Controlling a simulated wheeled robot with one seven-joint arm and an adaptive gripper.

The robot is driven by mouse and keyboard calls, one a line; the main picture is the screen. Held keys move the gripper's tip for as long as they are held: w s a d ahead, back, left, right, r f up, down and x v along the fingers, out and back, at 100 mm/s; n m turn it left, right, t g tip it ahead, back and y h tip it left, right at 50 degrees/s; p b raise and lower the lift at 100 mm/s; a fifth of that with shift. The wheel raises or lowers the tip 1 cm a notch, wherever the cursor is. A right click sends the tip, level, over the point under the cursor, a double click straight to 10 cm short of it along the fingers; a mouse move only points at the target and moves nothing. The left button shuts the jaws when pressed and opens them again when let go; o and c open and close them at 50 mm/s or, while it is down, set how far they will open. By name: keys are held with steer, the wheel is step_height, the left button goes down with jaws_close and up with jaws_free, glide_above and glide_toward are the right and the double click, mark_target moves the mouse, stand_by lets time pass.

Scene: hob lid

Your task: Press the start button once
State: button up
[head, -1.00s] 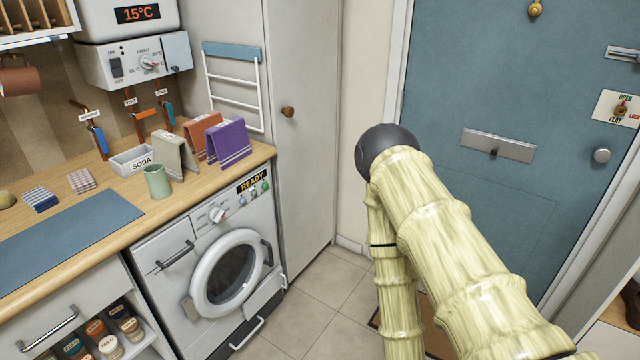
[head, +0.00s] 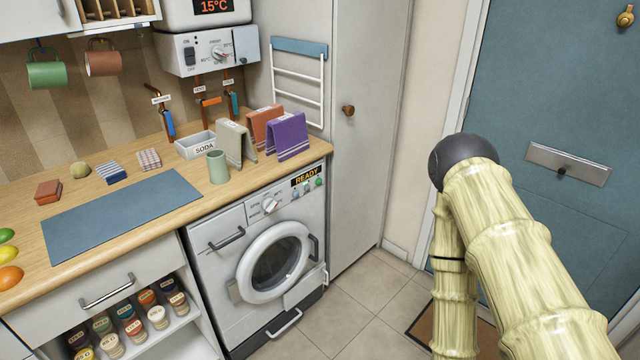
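The washing machine (head: 228,262) stands under the wooden counter with its round door (head: 273,262) shut. Its panel display (head: 306,176) reads READY. Small round buttons sit just below the display, one of them green (head: 318,182); their labels are too small to read, so I cannot tell which is start. A dial (head: 270,205) is left of them. My bamboo-patterned arm rises at the right, well apart from the machine. My gripper is not visible in the head view.
A tall cupboard (head: 365,150) stands right of the machine. Tiled floor (head: 350,315) is clear before it. A blue door (head: 560,110) is behind my arm.

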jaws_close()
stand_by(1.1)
